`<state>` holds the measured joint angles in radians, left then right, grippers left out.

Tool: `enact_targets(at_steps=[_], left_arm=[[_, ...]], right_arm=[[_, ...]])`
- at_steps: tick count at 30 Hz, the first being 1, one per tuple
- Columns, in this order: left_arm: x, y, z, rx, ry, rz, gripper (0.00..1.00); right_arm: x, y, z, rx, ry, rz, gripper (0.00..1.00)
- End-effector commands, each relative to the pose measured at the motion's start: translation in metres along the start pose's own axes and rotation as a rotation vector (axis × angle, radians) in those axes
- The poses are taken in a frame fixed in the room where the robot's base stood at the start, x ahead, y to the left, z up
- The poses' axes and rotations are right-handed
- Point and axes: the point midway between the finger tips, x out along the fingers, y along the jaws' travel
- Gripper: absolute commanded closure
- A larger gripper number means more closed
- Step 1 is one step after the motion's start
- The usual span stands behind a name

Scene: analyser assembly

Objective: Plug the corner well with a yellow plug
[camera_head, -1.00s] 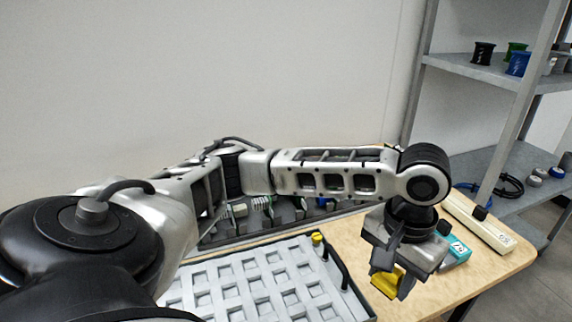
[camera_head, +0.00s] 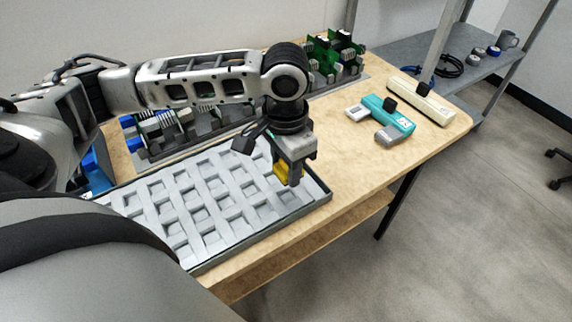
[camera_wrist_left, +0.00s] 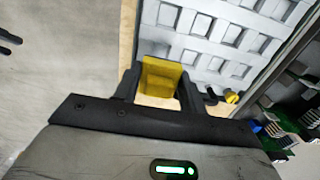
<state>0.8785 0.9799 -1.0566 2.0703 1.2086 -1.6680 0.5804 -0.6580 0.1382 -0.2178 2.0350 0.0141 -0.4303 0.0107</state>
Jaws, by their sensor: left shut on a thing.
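My left gripper (camera_head: 290,176) points down, shut on a yellow plug (camera_head: 282,171), over the right end of the grey tray (camera_head: 318,203). The plug also shows between the two dark fingers in the left wrist view (camera_wrist_left: 160,78). The tray has a grid of square wells, and those in plain sight look empty. In the left wrist view, a corner well (camera_wrist_left: 153,48) lies just beyond the plug, partly hidden by it. The plug looks to be above the tray; I cannot tell how high. My right gripper is not in view.
Behind stand racks with green boards (camera_head: 335,57). A teal device (camera_head: 388,115) and a cream bar (camera_head: 421,101) lie to the right. The table between them and the tray is clear.

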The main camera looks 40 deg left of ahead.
Motion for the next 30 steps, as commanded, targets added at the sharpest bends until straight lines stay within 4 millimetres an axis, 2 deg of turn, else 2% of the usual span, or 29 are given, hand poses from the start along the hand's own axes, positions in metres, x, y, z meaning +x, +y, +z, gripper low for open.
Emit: enact_targets(at_steps=[1, 15, 23, 24, 30], left_arm=[[0.008, 0.000, 0.000, 0.000, 0.001, -0.001, 0.88], [0.036, 0.000, 0.000, 0.000, 0.001, -0.001, 0.88], [0.051, 0.000, 0.000, 0.000, 0.002, -0.001, 0.88], [0.050, 0.000, 0.000, -0.001, 0.000, 0.000, 0.88], [0.060, 0.000, 0.000, -0.001, 0.000, 0.001, 0.88]], right_arm=[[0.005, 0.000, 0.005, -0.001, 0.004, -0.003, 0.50], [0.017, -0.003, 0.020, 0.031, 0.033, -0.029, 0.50], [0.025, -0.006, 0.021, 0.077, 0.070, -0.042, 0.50], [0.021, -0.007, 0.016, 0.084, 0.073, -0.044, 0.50], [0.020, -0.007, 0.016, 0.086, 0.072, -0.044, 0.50]])
